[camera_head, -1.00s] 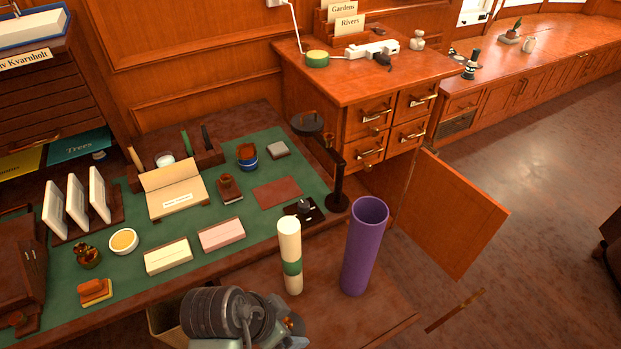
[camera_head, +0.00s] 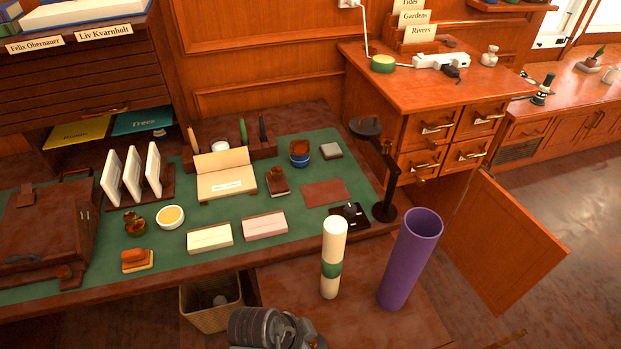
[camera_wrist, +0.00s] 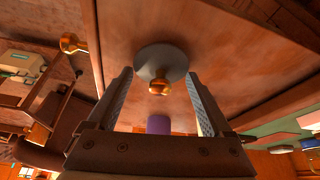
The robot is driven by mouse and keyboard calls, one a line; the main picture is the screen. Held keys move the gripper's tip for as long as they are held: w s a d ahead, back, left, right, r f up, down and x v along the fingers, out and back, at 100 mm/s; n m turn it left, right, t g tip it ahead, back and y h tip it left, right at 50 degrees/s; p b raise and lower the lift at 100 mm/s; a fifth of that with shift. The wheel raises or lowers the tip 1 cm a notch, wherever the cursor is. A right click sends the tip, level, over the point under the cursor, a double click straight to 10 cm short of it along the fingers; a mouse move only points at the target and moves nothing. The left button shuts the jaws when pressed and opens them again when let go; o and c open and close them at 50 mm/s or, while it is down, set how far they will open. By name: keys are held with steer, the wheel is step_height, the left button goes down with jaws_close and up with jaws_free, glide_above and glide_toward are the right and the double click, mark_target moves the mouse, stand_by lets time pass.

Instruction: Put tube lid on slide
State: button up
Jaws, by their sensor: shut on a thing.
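In the wrist view a round grey lid (camera_wrist: 178,60) with a brass knob (camera_wrist: 159,86) sits between the tips of my gripper (camera_wrist: 160,78). The fingers are shut on its rim, knob side toward the camera. In the head view the slide (camera_head: 360,315), a brown wooden surface, is at the front of the desk. A purple tube (camera_head: 411,260) stands on it with its top open. A cream tube with a green band (camera_head: 333,255) stands left of it. My gripper itself is out of the head view; only grey arm parts show at the bottom edge.
The green-topped desk (camera_head: 95,265) carries boxes, a bowl, a letter rack and a brown case. A dark lamp (camera_head: 386,180) stands behind the tubes. A waste bin (camera_head: 211,312) is below the desk front. An open cabinet door (camera_head: 505,245) is at the right.

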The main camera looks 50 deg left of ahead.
steer(key=shift+f, duration=0.1)
steer(key=o, duration=1.1)
steer(key=p+v, duration=0.2)
steer(key=v, duration=1)
